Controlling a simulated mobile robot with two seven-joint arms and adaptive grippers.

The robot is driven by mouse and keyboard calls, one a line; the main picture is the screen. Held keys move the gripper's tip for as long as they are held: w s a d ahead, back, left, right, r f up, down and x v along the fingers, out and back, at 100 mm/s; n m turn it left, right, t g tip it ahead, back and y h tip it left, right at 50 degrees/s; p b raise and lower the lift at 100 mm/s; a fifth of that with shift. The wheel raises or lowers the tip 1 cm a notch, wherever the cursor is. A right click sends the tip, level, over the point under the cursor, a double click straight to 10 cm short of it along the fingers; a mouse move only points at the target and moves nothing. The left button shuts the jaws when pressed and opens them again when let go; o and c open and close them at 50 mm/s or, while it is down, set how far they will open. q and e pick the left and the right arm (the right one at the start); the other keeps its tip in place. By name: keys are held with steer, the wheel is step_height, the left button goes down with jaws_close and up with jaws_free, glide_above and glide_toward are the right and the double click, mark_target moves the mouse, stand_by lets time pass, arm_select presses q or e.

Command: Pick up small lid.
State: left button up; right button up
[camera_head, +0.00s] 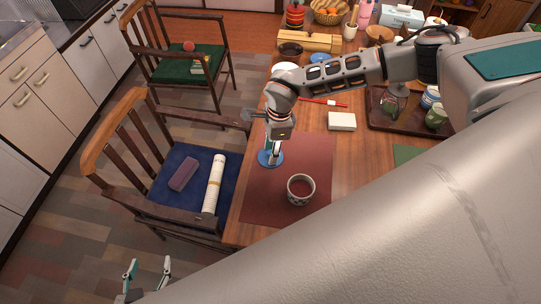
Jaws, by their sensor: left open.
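A small blue round lid (263,159) is at the left part of the dark red placemat (290,215), close to the table's left edge. My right gripper (271,152) points down over the lid, its fingertips at the lid's middle and hiding part of it. I cannot tell whether its fingers are closed on the lid's knob, or whether the lid touches the mat. My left gripper (147,270) is at the bottom left, away from the table, its teal fingers apart and empty.
A patterned cup (300,189) stands on the placemat, right of the lid. A white box (342,121) and a dark tray (378,121) with cups are further right. A chair with a blue seat (163,204) stands left of the table, a green-seated chair (180,71) behind.

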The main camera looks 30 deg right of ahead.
steer(key=c, duration=0.9)
